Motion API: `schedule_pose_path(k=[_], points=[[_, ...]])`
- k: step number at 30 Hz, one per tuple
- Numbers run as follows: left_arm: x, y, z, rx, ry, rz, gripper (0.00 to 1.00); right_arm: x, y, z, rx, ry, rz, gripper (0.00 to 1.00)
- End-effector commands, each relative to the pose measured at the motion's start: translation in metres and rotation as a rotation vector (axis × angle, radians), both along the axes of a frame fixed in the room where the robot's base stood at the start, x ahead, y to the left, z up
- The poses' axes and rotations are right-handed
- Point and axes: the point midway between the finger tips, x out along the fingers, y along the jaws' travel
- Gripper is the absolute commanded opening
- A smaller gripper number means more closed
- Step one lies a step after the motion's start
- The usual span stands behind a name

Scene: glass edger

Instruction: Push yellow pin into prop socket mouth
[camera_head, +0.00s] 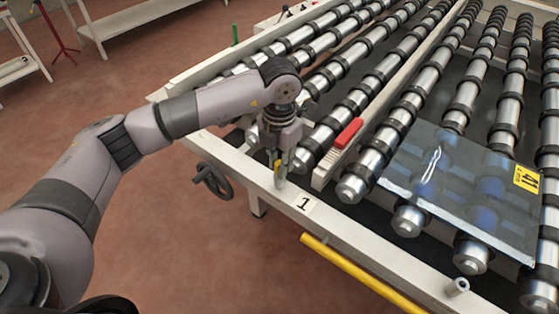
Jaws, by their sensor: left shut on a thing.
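My left gripper (281,158) points down over the near left corner of the white machine frame and is shut on the yellow pin (277,168). Only a small yellow part of the pin shows between the fingers. A small pale metal socket (280,181) stands on the frame rail directly below the fingers, left of the label "1" (305,203). I cannot tell whether the pin's tip is inside the socket mouth or just above it. My right gripper is not in view.
A glass pane (455,185) with a yellow "41" label lies on the rollers at right. A red block (348,132) sits on a white bar beside the gripper. A handwheel (213,181), a yellow bar (360,272) and another metal socket (457,287) are along the front.

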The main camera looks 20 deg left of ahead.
Motion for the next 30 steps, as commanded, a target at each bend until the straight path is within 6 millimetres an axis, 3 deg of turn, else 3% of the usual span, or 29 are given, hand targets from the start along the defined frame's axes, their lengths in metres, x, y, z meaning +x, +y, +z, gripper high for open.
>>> schedule_pose_path(k=[10,11,18,21,30], points=[[0.0001,0.0002,-0.0099,0.000,0.000,0.000,0.00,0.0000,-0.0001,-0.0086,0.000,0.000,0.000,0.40],[0.0001,0.0002,-0.0089,0.000,0.000,0.000,0.21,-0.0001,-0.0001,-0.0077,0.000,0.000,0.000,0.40],[-0.0001,0.0001,-0.0084,0.000,0.000,0.000,0.37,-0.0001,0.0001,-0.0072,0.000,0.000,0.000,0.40],[-0.0001,0.0001,-0.0084,0.000,0.000,0.000,0.43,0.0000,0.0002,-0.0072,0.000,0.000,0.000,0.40],[0.0001,0.0001,-0.0072,0.000,0.000,0.000,0.43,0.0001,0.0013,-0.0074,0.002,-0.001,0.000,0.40]])
